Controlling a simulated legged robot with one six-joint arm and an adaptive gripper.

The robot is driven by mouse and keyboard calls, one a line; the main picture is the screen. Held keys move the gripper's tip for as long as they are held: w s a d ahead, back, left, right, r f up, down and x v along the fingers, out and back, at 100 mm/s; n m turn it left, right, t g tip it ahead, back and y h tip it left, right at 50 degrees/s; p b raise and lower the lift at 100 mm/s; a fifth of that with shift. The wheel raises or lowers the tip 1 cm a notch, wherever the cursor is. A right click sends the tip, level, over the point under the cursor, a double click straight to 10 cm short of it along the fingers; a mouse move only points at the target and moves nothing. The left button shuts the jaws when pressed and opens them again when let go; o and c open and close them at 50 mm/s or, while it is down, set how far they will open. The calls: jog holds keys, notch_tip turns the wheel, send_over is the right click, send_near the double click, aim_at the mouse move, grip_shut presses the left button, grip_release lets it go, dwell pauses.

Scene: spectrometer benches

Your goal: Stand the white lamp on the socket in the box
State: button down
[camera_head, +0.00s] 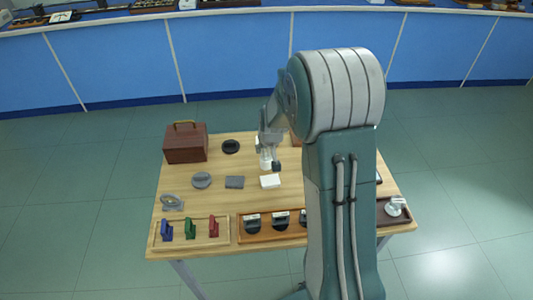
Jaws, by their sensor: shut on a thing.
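My gripper (273,166) is above the back middle of the wooden table, pointing down. It is small in view and partly covered by my own arm. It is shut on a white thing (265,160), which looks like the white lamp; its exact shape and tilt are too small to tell. A brown box edge (297,140) shows just right of my gripper, mostly hidden behind my arm. I cannot see a socket in it.
A brown case with a handle (185,147) stands at the back left. A black disc (231,146), grey disc (201,180), dark block (235,182) and white block (270,181) lie mid-table. Wooden trays (153,240) with coloured and black pieces line the front. My arm hides the table's right-middle.

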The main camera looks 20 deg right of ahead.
jog(key=shift+f, duration=1.2)
jog(key=shift+c, duration=0.6)
grip_release()
jog(key=shift+f, duration=0.1)
